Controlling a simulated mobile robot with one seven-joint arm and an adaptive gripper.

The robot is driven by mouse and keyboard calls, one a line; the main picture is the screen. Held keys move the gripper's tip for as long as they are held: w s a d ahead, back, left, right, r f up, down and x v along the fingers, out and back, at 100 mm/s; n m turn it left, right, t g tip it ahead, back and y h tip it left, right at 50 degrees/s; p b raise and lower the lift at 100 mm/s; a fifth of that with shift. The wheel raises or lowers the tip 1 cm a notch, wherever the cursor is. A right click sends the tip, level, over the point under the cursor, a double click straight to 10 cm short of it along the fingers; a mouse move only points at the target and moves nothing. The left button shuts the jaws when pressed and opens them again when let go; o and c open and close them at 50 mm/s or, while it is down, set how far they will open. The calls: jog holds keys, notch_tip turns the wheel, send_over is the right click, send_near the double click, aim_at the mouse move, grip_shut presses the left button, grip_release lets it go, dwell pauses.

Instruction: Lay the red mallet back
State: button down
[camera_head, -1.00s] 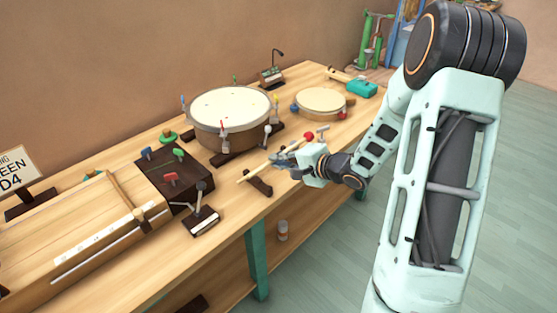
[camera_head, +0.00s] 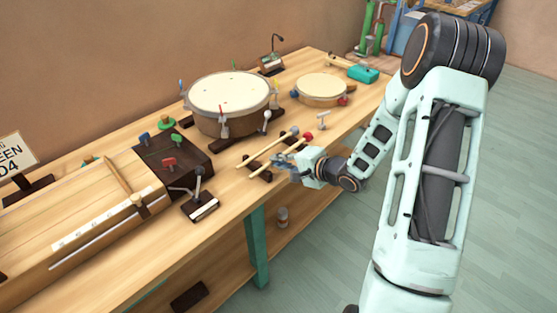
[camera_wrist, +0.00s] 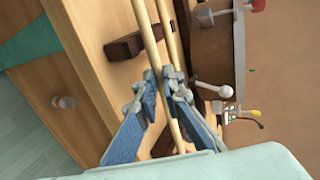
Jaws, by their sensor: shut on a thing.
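The red mallet has a pale wooden stick and a red head (camera_head: 308,137). In the head view it lies along the table's front, and its stick also shows in the wrist view (camera_wrist: 146,30). My gripper (camera_head: 281,165) is shut on this stick; in the wrist view the fingertips (camera_wrist: 161,76) sit either side of it. A dark wooden rest (camera_wrist: 123,47) shows by the sticks. I cannot tell whether the red mallet touches it.
A large drum (camera_head: 229,92) stands behind the mallets, and a smaller drum (camera_head: 321,89) is to the right. A dark box with coloured handles (camera_head: 178,158) and a small stand (camera_head: 200,206) are to the left. The table's front edge is close to my gripper.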

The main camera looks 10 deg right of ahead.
jog(key=shift+f, duration=0.3)
dwell(0.5)
jog(key=c, duration=2)
grip_release()
jog(key=v, duration=1.2)
